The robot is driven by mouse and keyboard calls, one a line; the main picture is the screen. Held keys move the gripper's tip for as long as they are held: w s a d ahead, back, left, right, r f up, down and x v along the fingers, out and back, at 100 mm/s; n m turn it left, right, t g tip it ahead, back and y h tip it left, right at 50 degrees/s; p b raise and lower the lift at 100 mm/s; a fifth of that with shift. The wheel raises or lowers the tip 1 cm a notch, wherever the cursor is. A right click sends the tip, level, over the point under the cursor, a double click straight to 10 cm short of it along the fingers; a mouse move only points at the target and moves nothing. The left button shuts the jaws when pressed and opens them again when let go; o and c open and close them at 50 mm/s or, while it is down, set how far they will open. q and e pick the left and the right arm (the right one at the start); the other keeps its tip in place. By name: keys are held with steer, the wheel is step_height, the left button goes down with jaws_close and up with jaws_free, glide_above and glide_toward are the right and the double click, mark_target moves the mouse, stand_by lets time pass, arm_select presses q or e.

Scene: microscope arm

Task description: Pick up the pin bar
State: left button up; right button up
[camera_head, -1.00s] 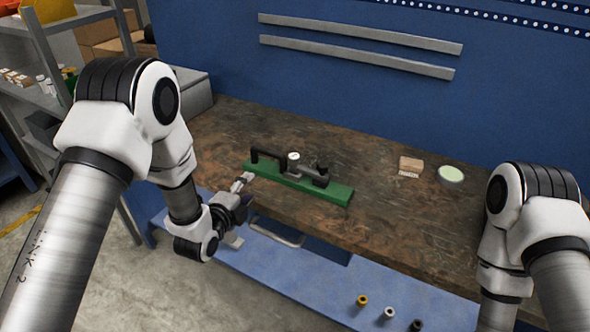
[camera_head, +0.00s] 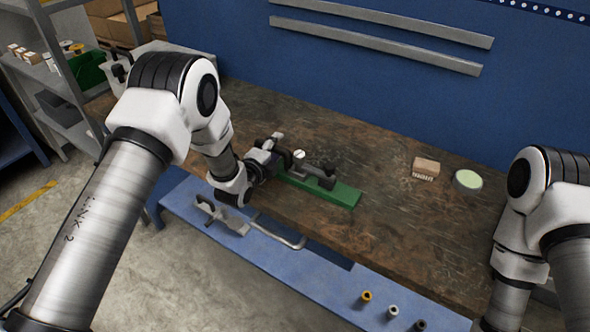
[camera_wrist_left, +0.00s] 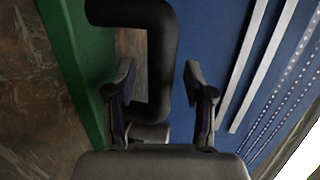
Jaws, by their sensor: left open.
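A dark bar device (camera_head: 318,172) with a round white dial lies along a narrow green base (camera_head: 338,193) on the bench; it looks like the pin bar. My left gripper (camera_head: 277,152) is at the device's left end and hides that end in the head view. In the left wrist view, a thick black bent handle (camera_wrist_left: 163,60) stands in front of and partly between the open fingers (camera_wrist_left: 160,85). I cannot tell whether a finger touches it. The green base (camera_wrist_left: 85,50) runs along the left there. My right gripper is out of view.
A small wooden block (camera_head: 426,165) with a pale toothed edge and a round pale-green dish (camera_head: 467,180) sit at the right of the bench (camera_head: 390,215). A blue lower shelf (camera_head: 325,282) holds several small cylinders. A blue wall stands behind.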

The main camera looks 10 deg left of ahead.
arm_select(q)
steer(key=shift+s+r, duration=0.1)
steer(key=c, duration=0.9)
jaws_close()
steer(key=shift+r, duration=0.1)
